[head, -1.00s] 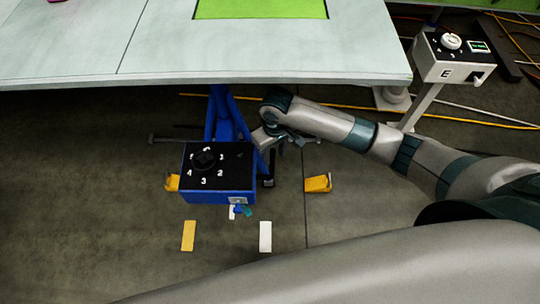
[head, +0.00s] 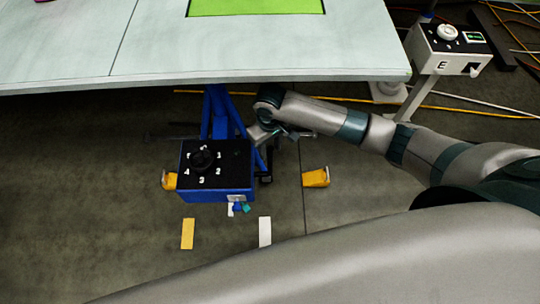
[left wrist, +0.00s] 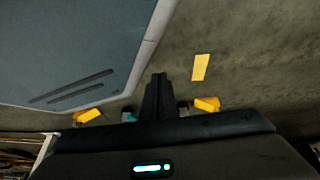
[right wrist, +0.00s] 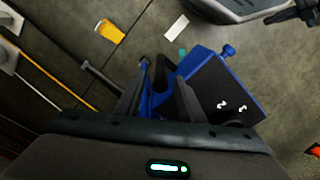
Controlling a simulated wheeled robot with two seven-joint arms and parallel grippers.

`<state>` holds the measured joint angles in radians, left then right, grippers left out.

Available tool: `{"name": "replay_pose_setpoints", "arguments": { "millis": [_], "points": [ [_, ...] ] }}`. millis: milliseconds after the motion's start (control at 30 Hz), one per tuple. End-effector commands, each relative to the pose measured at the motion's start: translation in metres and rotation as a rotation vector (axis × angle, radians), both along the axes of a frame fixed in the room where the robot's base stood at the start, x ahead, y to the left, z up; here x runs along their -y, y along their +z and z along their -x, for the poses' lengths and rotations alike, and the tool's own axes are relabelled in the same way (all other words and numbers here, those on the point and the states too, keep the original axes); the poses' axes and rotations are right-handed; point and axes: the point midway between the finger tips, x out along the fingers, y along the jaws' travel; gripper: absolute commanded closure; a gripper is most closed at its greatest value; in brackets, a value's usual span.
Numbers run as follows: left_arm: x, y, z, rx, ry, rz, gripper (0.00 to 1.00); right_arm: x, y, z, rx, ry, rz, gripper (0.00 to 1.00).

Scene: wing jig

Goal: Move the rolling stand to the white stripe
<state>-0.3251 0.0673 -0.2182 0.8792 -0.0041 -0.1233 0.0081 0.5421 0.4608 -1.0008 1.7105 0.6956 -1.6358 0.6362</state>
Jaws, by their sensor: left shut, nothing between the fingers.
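The rolling stand (head: 216,195) is blue, with a black top (head: 230,174) bearing a knob and white numbers. It stands on the floor just beyond the white stripe (head: 264,231), up and left of it in the head view. My right gripper (head: 262,135) is at the stand's far right side, by its blue frame. In the right wrist view the right gripper's fingers (right wrist: 160,88) are apart with blue frame (right wrist: 155,90) showing between them; whether they clamp it is unclear. My left gripper (left wrist: 157,82) is shut and empty, outside the head view.
Yellow chocks (head: 316,177) (head: 168,180) sit on both sides of the stand. A yellow stripe (head: 187,233) lies left of the white one. The large pale table (head: 260,58) overhangs behind. A white pedestal box (head: 446,50) and cables (head: 480,111) are at the right.

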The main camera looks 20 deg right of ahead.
Motion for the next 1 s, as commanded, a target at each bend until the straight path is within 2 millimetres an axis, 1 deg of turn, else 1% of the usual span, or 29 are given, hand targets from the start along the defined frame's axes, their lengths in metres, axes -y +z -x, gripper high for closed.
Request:
{"name": "replay_pose_setpoints", "arguments": {
  "millis": [200, 400, 567, 833, 867, 900, 967, 1000],
  "points": [
    [-0.002, 0.000, 0.004, -0.011, 0.000, -0.003, 1.00, 0.000, -0.029, 0.001, -0.003, 0.000, 0.001, 0.64],
    [-0.004, -0.002, 0.008, -0.020, 0.001, -0.006, 1.00, 0.001, -0.051, 0.001, -0.002, -0.001, 0.002, 0.64],
    [-0.005, -0.004, 0.013, -0.030, 0.001, -0.009, 1.00, 0.000, -0.058, 0.001, 0.000, 0.001, 0.001, 0.64],
    [-0.005, -0.004, 0.013, -0.029, 0.001, -0.009, 1.00, 0.000, -0.059, 0.001, 0.000, 0.001, 0.000, 0.64],
    [-0.005, -0.003, 0.012, -0.028, 0.001, -0.009, 1.00, 0.000, -0.059, 0.001, 0.000, 0.001, 0.000, 0.72],
    [-0.005, -0.003, 0.011, -0.027, 0.001, -0.009, 1.00, 0.000, -0.059, 0.001, 0.000, 0.001, 0.000, 0.81],
    [-0.005, -0.003, 0.010, -0.025, 0.001, -0.008, 1.00, 0.000, -0.059, 0.001, 0.000, 0.001, 0.000, 0.95],
    [-0.005, -0.003, 0.010, -0.024, 0.001, -0.008, 1.00, 0.000, -0.059, 0.001, 0.000, 0.001, 0.000, 1.00]
  ]
}}
